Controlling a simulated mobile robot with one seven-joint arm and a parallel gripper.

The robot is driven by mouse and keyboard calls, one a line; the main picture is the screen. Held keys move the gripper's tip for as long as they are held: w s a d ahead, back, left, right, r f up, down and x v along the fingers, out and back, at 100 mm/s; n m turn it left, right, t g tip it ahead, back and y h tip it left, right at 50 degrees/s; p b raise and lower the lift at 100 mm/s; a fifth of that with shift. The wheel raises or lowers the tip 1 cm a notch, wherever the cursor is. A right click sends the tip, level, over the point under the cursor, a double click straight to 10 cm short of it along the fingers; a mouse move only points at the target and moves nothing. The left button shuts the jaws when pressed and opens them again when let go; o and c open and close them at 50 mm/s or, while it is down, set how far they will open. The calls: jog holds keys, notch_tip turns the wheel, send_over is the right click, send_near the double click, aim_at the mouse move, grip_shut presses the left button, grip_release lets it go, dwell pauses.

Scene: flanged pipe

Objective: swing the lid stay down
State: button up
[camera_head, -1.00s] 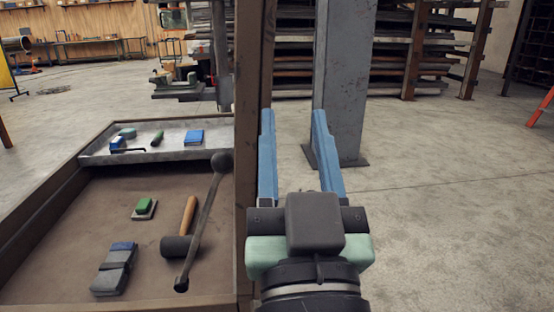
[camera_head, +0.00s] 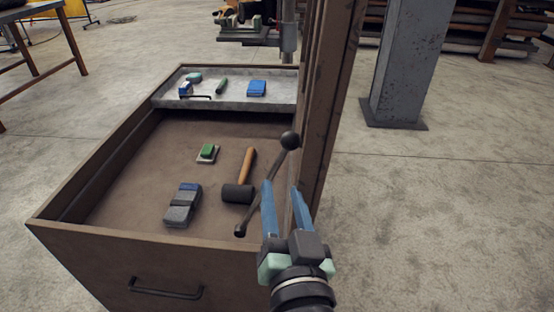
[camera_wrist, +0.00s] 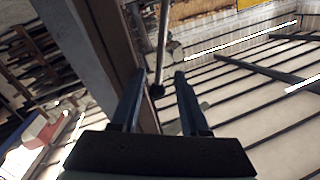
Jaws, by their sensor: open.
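The lid stay (camera_head: 266,185) is a thin dark rod with a large black ball at its upper right end and a smaller knob at its lower left end. It slants beside the upright brown lid (camera_head: 335,85) of a chest. My gripper (camera_head: 281,188) is open, its two blue fingers pointing up near the lower half of the rod. In the wrist view, the rod (camera_wrist: 163,45) and a dark ball show between and beyond the open fingers (camera_wrist: 159,76). I see no clear contact with it.
The open brown chest (camera_head: 150,240) holds a mallet (camera_head: 240,192), a grey block (camera_head: 183,205) and a green-topped block (camera_head: 207,153). A grey tray (camera_head: 230,98) with small items spans its back. A grey pillar (camera_head: 408,65) stands at right. Floor to the right is clear.

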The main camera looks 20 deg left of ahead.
aim_at(277, 168)
jog(key=x, duration=0.7)
jog(key=shift+w+a, duration=0.2)
jog(key=shift+w, duration=0.05)
grip_shut()
dwell(1.1)
